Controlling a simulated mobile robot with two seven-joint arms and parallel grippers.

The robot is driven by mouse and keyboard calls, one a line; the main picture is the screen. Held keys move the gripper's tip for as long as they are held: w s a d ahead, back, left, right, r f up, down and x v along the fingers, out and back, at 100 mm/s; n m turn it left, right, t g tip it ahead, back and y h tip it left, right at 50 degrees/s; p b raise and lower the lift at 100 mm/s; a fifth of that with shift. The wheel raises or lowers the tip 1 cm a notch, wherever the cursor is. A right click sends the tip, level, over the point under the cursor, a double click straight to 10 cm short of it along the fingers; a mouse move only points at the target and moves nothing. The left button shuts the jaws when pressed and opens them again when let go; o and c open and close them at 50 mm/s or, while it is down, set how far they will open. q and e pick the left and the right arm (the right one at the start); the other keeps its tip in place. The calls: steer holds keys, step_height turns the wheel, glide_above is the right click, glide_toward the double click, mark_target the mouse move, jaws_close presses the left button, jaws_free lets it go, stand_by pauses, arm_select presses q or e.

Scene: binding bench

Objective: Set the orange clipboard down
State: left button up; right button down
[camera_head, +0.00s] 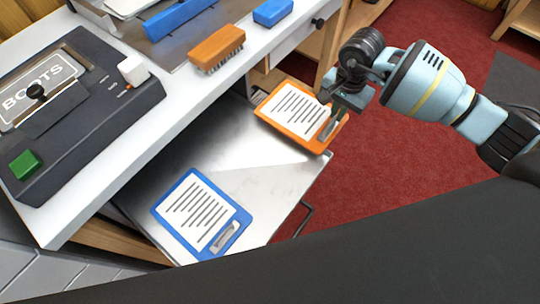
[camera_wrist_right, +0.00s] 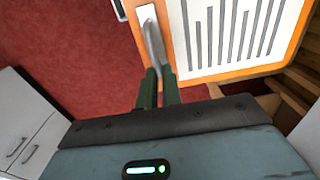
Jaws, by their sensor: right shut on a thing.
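The orange clipboard (camera_head: 297,114) has a lined white sheet and a metal clip. It is at the right edge of the metal surface in the head view, where I cannot tell whether it touches that surface. My right gripper (camera_head: 338,112) is shut on its clip end. In the right wrist view the clipboard (camera_wrist_right: 262,68) fills the top right, and the gripper's dark fingers (camera_wrist_right: 158,82) meet at its metal clip. A blue clipboard (camera_head: 199,215) lies flat on the metal surface (camera_head: 240,170). My left gripper is not in view.
A white bench (camera_head: 170,92) holds a black machine (camera_head: 80,120) with a green button, an orange brush (camera_head: 216,48) and a blue block (camera_head: 272,12). Bare metal shows between the two clipboards. Red carpet (camera_head: 385,150) lies to the right.

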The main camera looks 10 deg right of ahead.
steer(key=s+a, duration=0.3)
steer(key=a, duration=0.3)
steer(key=s+a+f+p, duration=0.1)
steer(key=s+a, duration=0.2)
steer(key=a, duration=0.4)
steer(key=shift+s+f, duration=0.2)
steer(key=shift+s, duration=0.1)
steer(key=shift+p, duration=0.3)
steer(key=f, duration=0.2)
steer(key=a+f, duration=0.1)
steer(key=shift+s+f, duration=0.1)
steer(key=shift+s, duration=0.25)
steer(key=shift+f, duration=0.2)
steer(key=shift+f, duration=0.15)
steer(key=c, duration=1.6)
jaws_free()
